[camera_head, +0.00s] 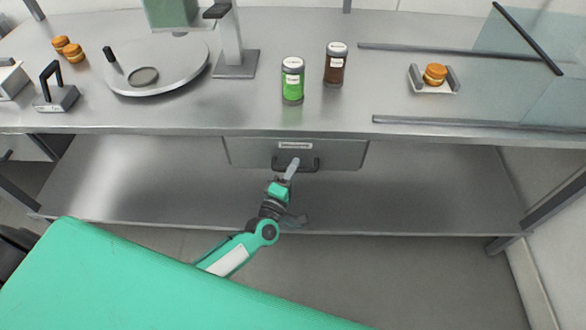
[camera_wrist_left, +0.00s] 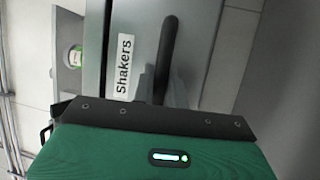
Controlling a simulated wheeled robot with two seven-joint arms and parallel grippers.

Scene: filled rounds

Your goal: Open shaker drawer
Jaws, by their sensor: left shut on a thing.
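The shaker drawer (camera_head: 345,153) is a grey metal front under the middle of the counter, with a white label. No inside of it shows in the head view. The label (camera_wrist_left: 123,65) reads "Shakers" in the left wrist view. Its dark bar handle (camera_head: 312,165) also shows in the left wrist view (camera_wrist_left: 168,42). My left gripper (camera_head: 293,168) is at the handle, and in the left wrist view its pale, blurred fingers (camera_wrist_left: 163,86) are on either side of the bar, shut on it. My right gripper is not in view.
A green shaker (camera_head: 292,82) and a brown shaker (camera_head: 336,66) stand on the counter above the drawer. A press stand (camera_head: 236,66) and a round plate (camera_head: 180,72) are to the left. A small tray (camera_head: 414,78) holds a bun at right. The lower shelf (camera_head: 440,190) is bare.

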